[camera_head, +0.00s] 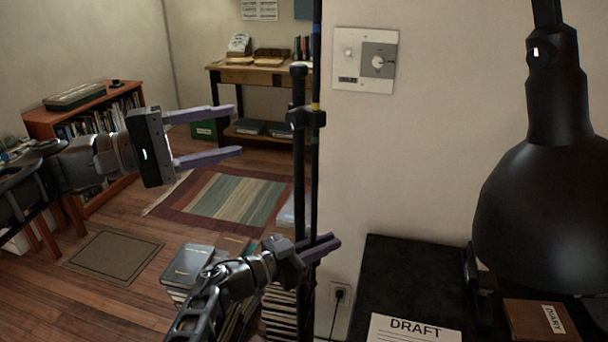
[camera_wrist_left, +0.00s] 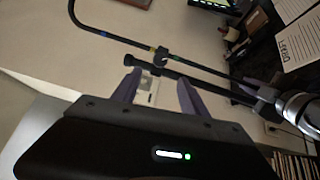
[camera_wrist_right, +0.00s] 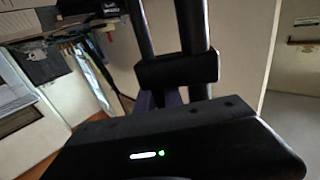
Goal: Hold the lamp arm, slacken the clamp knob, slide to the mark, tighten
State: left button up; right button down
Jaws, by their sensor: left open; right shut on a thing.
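A thin upright black pole (camera_head: 316,180) carries a yellow band (camera_head: 316,106) and, higher up, a blue band (camera_head: 317,29). The black clamp (camera_head: 306,118) sits just below the yellow band and joins the pole to a shorter black lamp arm (camera_head: 299,170) beside it. My right gripper (camera_head: 328,243) is shut on the lamp arm low down; its fingers partly hide the hold. My left gripper (camera_head: 236,131) is open and empty, left of the clamp. In the left wrist view the clamp (camera_wrist_left: 162,57) lies beyond the open fingers, apart from them. I cannot clearly make out the knob.
A large black lamp shade (camera_head: 545,205) hangs at the right over a dark desk (camera_head: 390,265) with a DRAFT sheet (camera_head: 412,330) and a brown book (camera_head: 535,320). Book stacks (camera_head: 190,268) stand below my right arm. A wall switch plate (camera_head: 365,60) is behind the pole.

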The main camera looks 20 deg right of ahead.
aim_at(290, 120)
pick_arm(q)
jog(key=s+m+t, duration=0.1)
jog(key=m, duration=0.4)
jog(key=s+m+t+y, duration=0.1)
jog(key=s+m+t, duration=0.1)
jog(key=m, duration=0.4)
jog(key=s+a+m+t, duration=0.1)
jog(key=m, duration=0.5)
jog(key=shift+s+r+t, duration=0.2)
jog(key=shift+r+t, duration=0.15)
jog(key=shift+t, duration=0.05)
jog(key=x, duration=1.2)
jog(key=shift+w+f, duration=0.1)
jog(key=shift+f, duration=0.1)
jog(key=shift+a, duration=0.1)
